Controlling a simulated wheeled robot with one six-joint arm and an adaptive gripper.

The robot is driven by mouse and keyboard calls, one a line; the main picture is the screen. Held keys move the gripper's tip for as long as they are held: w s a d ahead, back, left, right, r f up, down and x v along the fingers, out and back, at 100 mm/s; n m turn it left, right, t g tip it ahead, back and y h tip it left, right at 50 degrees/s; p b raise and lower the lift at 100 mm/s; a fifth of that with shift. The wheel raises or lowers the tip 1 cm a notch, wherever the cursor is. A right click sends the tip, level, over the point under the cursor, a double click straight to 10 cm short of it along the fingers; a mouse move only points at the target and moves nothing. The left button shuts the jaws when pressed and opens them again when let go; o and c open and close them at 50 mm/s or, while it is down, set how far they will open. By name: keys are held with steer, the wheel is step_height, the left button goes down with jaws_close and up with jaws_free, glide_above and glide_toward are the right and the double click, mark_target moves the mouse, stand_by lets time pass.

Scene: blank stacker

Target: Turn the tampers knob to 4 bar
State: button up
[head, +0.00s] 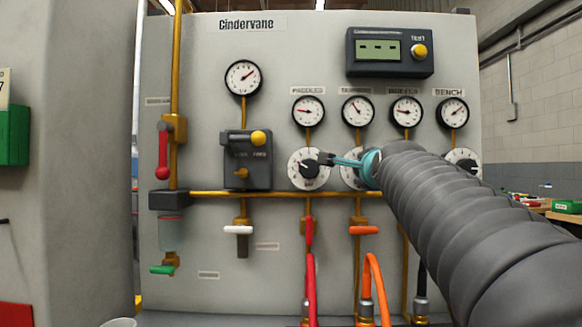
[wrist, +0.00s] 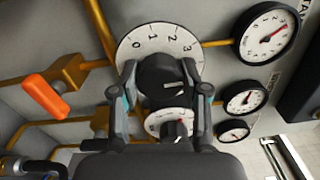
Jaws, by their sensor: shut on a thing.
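The tampers knob is a black knob (wrist: 168,78) on a white dial (wrist: 124,48), large in the wrist view. The numbers 0, 1, 2 and 3 show on the dial's upper arc. A pale pointer mark on the knob's face points right, toward the right finger; numbers beyond 3 are hidden. My gripper (wrist: 161,68) is shut on this knob, one finger on each side. The tampers gauge (head: 357,110) has its needle toward the upper left; it also shows in the wrist view (wrist: 265,32). In the head view my gripper and arm hide much of the tampers dial.
The paddles knob (head: 310,168) is close on the left. The bench dial (head: 463,160) is to the right, partly behind my arm. Below are a red valve handle (head: 309,231), an orange valve handle (head: 364,230) and hoses. A digital display box (head: 390,52) is above.

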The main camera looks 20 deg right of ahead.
stand_by(0.4)
steer(key=o, duration=1.1)
steer(key=shift+o, duration=0.2)
steer(key=v, duration=1.2)
